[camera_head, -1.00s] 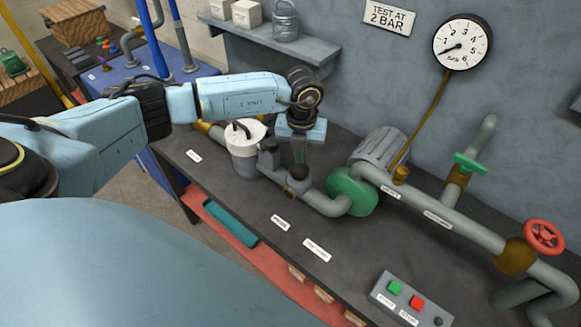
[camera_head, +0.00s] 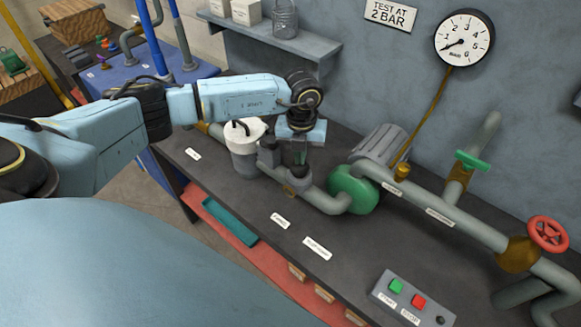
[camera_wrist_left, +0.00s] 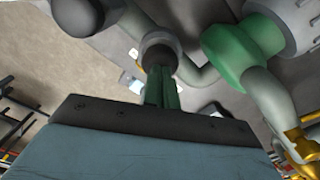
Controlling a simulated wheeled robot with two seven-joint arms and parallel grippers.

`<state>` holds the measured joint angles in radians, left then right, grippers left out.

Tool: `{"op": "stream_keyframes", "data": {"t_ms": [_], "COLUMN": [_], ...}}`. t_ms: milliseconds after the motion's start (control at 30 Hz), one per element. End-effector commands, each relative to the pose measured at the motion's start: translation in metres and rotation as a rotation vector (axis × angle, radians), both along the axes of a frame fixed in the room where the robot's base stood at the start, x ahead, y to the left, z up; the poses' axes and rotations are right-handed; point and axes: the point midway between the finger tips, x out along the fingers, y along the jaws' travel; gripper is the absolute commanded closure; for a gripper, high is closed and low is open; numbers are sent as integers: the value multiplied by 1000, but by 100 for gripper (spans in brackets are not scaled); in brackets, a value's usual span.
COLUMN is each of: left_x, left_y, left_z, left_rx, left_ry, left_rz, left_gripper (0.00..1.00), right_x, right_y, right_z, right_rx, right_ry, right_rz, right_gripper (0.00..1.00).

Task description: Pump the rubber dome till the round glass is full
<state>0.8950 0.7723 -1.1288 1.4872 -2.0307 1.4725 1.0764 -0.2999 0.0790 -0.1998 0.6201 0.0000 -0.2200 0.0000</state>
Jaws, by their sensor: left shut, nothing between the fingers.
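My left gripper (camera_head: 299,163) is shut and empty, pointing down over an upright pipe fitting on the bench. Its green fingers also show in the left wrist view (camera_wrist_left: 160,72). Their tips are at the dark round top of that fitting, which looks like the rubber dome (camera_wrist_left: 160,45). They appear to touch it, but the fingers hide part of it. I cannot clearly make out a round glass or its level in either view. My right gripper is not in view.
A grey lidded pot (camera_head: 243,150) stands just left of the gripper. A green pump casing (camera_head: 354,190) and pipes lie to its right. A button box (camera_head: 411,298) sits at the bench front. A gauge (camera_head: 464,38) hangs on the wall. The bench front has free room.

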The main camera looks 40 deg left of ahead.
Motion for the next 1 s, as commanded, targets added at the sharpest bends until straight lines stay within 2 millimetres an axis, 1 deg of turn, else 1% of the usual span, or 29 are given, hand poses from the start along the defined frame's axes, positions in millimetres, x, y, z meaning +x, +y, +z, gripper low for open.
{"op": "stream_keyframes", "data": {"t_ms": [500, 700, 833, 1000], "left_x": [0, -1, -1, -1], "left_y": [0, 0, 0, 0], "left_z": [-17, -17, -11, 9], "left_rx": [0, 0, 0, -1], "left_ry": [1, 2, 2, 2], "left_rz": [-1, -1, -1, -1], "left_gripper": [100, 100, 100, 100], "right_x": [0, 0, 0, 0], "right_y": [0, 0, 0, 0], "right_z": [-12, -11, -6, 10], "right_rx": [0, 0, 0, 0], "right_ry": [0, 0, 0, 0], "right_rz": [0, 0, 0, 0], "right_gripper": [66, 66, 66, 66]}}
